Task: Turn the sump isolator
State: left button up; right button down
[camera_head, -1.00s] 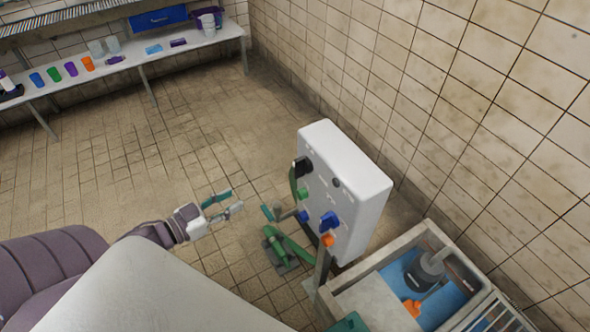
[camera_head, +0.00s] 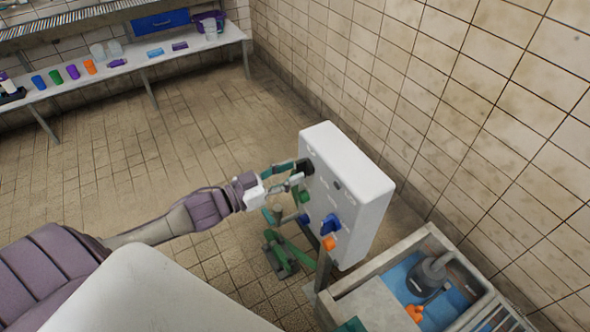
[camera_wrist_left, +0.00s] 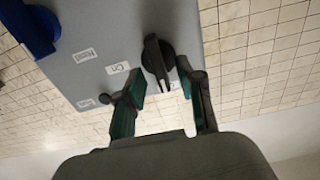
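A grey-white control box (camera_head: 352,190) stands beside the tank, with several knobs on its front face. A black rotary knob (camera_head: 305,167) sits at the upper left of that face. It also shows in the left wrist view (camera_wrist_left: 157,60), its pointer bar along the picture's height. I cannot read which control is labelled sump isolator. My left gripper (camera_head: 290,174) is at the black knob. In the left wrist view its green-lined fingers (camera_wrist_left: 163,82) are open, tips on either side of the knob's lower part. Contact is not clear. My right gripper is not in view.
A large blue knob (camera_head: 330,224) and an orange handle (camera_head: 328,243) are lower on the box. Green pipework (camera_head: 283,252) stands on the floor below. A tank (camera_head: 373,282) with a pump (camera_head: 428,273) is at right. A tiled wall is behind the box.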

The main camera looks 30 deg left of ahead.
pick_arm(q)
jog(key=shift+x, duration=0.9)
jog(key=shift+s, duration=0.1)
grip_shut()
